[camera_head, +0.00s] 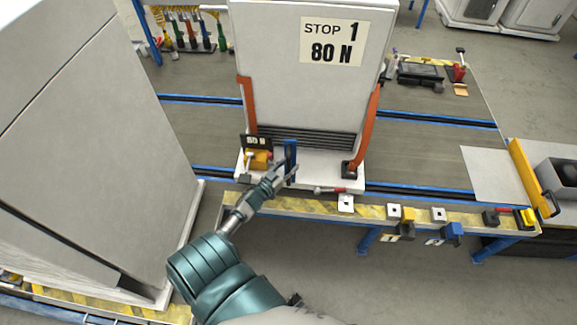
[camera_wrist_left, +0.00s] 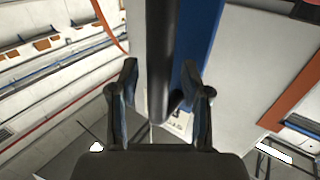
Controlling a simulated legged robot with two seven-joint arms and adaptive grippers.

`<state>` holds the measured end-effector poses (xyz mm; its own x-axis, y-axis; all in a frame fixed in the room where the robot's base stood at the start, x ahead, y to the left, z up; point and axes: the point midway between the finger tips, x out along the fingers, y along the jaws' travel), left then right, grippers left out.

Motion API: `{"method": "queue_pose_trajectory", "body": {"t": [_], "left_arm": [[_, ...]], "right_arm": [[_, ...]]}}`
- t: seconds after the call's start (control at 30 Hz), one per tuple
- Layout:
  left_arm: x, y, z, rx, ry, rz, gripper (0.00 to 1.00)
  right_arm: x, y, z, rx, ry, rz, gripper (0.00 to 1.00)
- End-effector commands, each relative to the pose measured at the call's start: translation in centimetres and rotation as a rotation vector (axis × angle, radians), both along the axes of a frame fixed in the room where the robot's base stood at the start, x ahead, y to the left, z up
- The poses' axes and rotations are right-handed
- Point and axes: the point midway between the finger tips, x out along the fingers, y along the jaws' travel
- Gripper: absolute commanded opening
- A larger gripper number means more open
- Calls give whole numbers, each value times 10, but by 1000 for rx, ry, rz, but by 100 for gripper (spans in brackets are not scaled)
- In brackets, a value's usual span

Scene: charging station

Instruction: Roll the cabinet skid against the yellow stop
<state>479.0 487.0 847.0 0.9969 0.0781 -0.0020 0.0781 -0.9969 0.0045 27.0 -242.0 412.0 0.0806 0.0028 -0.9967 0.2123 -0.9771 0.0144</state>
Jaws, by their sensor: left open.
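The grey cabinet (camera_head: 300,95) marked "STOP 1 80 N" stands upright on a white skid (camera_head: 318,180), between orange braces. My left gripper (camera_head: 285,174) is open beside this handle. In the left wrist view, a dark bar (camera_wrist_left: 160,60) and a blue post (camera_wrist_left: 205,45) run between and behind the open fingers (camera_wrist_left: 160,80); contact cannot be told. The yellow stop (camera_head: 529,178) is at the right end of the line, well apart from the skid. My right gripper is not in view.
Blue-edged rails (camera_head: 430,118) run left to right under the cabinet. A large grey cabinet (camera_head: 90,150) fills the left. The track right of the skid looks clear.

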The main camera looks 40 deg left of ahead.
Motion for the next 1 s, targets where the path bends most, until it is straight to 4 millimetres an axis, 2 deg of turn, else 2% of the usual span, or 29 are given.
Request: {"method": "queue_pose_trajectory", "body": {"t": [0.17,0.37,0.77,0.87,1.0], "left_arm": [[0,0,0,0,0,0,48],[0,0,0,0,0,0,0],[4,-5,0,-1,-2,0,0],[12,-14,2,-3,-5,-2,0],[28,-38,3,-3,-8,-5,0]], "right_arm": [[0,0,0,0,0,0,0],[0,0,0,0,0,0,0],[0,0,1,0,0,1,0],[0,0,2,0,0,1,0],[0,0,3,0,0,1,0]]}}
